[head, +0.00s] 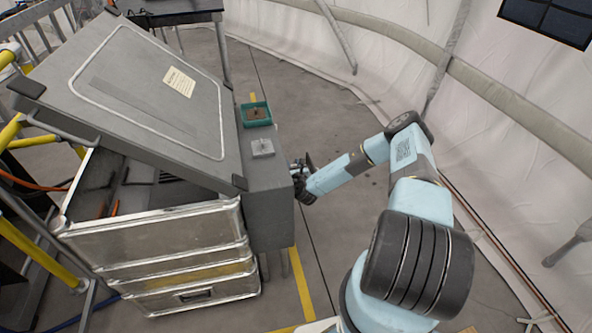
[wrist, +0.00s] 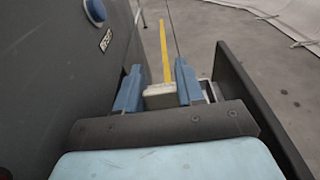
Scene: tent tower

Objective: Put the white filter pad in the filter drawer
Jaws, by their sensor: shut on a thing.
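A pale square piece with a small raised tab, which looks like the white filter pad (head: 262,148), lies on top of the grey side cabinet (head: 268,205). My gripper (head: 299,181) is low beside the cabinet's right side, apart from the pad. In the wrist view its blue fingers (wrist: 159,88) are shut on a small pale block (wrist: 160,97); I cannot tell whether it is a handle. A dark upright panel (wrist: 255,105) stands to the right of the fingers. I cannot tell whether it belongs to the filter drawer, which I cannot make out clearly.
A large tilted grey lid (head: 130,90) rises over metal cases (head: 170,250) at the left. A blue knob (wrist: 95,11) is on the cabinet wall. The floor (head: 320,130) toward the tent wall is clear.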

